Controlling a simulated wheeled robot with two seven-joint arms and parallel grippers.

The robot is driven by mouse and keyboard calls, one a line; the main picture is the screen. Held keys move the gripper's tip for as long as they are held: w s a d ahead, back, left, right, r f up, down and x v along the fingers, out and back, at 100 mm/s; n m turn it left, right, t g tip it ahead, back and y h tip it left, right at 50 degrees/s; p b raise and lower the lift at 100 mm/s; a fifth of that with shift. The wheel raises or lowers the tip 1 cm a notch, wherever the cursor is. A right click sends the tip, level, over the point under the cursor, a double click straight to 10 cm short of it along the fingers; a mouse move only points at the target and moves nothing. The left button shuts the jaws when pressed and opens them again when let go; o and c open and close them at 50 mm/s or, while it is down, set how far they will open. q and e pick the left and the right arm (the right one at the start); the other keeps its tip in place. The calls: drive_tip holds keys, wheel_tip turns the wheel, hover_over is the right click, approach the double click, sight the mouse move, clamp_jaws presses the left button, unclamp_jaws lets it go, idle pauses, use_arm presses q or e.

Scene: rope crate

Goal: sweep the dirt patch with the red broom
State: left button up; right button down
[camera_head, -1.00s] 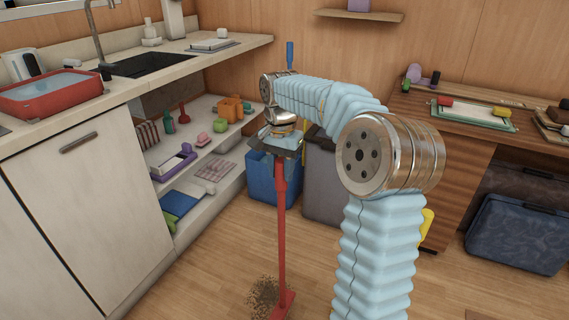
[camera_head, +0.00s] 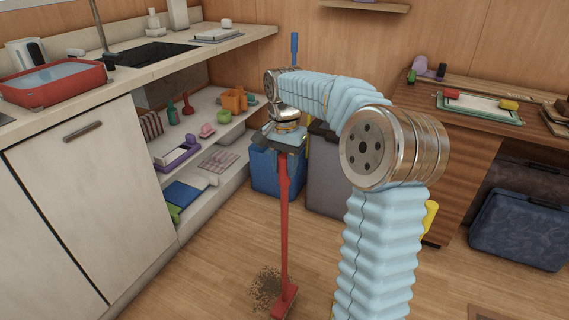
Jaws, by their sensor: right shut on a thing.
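The red broom (camera_head: 284,220) stands almost upright, with its head (camera_head: 285,302) low at the floor beside the right edge of the dirt patch. The dirt patch (camera_head: 266,287) is a dark speckled area on the wooden floor, and the broom overlaps part of it. My right gripper (camera_head: 284,147) is shut on the top of the broom handle. Whether the bristles touch the floor I cannot tell. My left gripper is not in the view.
A blue bin (camera_head: 275,175) and a grey bin (camera_head: 327,185) stand behind the broom. A white cabinet (camera_head: 85,190) and open shelves (camera_head: 215,188) are at left. A wooden desk (camera_head: 440,160) is at right, with a dark case (camera_head: 520,230). Floor around the patch is clear.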

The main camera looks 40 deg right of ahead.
drive_tip(key=shift+f+b, duration=0.75)
drive_tip(key=shift+f, duration=0.45)
drive_tip(key=shift+r, duration=0.1)
drive_tip(key=shift+w+a+r+p, duration=0.1)
drive_tip(key=shift+w+p, duration=0.15)
drive_tip(key=shift+p, duration=0.15)
drive_tip(key=w+a+g+p, duration=0.1)
drive_tip(key=w+a, duration=0.2)
drive_tip(key=w, duration=0.4)
drive_tip(key=shift+w+f+h+p, duration=0.25)
drive_tip(key=shift+w+h+p, duration=0.05)
drive_tip(key=shift+w+p, duration=0.1)
drive_tip(key=shift+a, duration=0.1)
